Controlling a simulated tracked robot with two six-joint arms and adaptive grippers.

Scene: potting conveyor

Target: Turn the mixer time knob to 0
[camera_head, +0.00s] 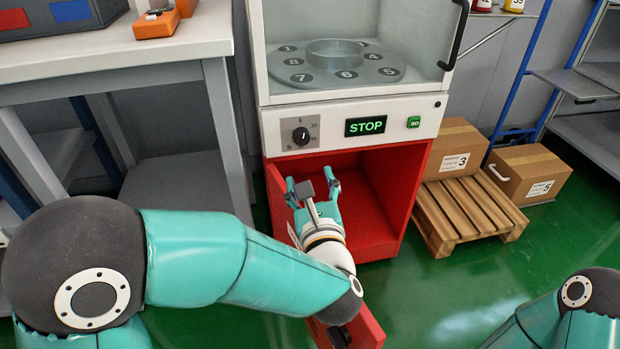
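The mixer (350,124) stands ahead with a white front panel. My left gripper (312,186) is below the knob, in front of the red cabinet opening, apart from the knob. My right gripper is out of view; only part of that arm shows at the lower right.
The red cabinet (410,170) under the panel is open, with its door (370,330) swung out near my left arm. A numbered turntable (375,70) is behind the mixer's window.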

